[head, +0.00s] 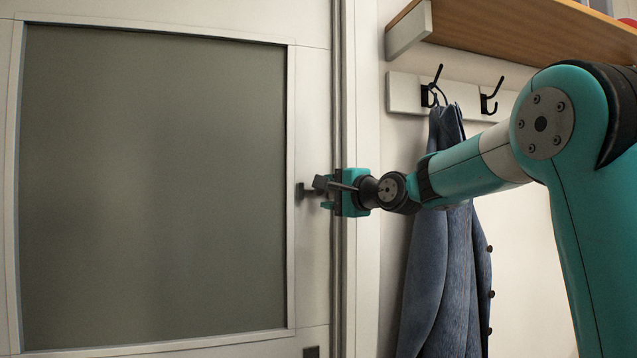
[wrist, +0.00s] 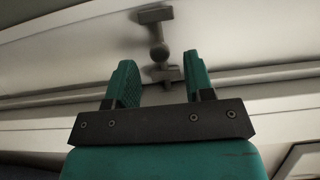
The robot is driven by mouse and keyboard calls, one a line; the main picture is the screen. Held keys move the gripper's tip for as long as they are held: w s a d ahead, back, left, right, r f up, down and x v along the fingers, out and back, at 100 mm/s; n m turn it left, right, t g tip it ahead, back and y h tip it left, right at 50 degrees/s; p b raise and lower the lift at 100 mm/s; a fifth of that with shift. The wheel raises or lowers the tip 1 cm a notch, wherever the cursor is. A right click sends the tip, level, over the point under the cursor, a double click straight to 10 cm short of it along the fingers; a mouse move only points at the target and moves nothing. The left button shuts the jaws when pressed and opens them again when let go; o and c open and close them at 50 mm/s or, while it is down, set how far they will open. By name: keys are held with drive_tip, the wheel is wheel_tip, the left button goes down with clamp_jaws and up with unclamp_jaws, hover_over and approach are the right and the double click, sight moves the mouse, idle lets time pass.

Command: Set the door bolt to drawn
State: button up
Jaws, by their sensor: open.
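The door bolt (head: 303,190) is a small dark metal fitting on the right stile of the door (head: 308,120). In the wrist view, the bolt (wrist: 157,34) shows a plate, a rounded knob and a short bar. My gripper (head: 328,194) is at the door's right edge, close to the bolt. In the wrist view my gripper's two teal fingers (wrist: 160,72) are apart, with the bolt's knob and bar appearing in the gap between them. I cannot tell whether either finger touches it. In the head view the gripper partly hides the bolt.
The door has a large dark grey panel (head: 150,190). A white frame post (head: 366,90) stands right of it. A blue denim jacket (head: 440,270) hangs from a hook (head: 432,88) behind my arm. A wooden shelf (head: 520,30) is above. A small dark fitting (head: 311,352) sits lower on the door.

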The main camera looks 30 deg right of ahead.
sight(321, 192)
drive_tip(key=shift+w+a+p, duration=0.2)
drive_tip(key=shift+w+p, duration=0.1)
drive_tip(key=shift+w, duration=0.7)
drive_tip(key=shift+w+a+p, duration=0.2)
drive_tip(key=shift+w+p, duration=0.05)
drive_tip(key=shift+w, duration=0.7)
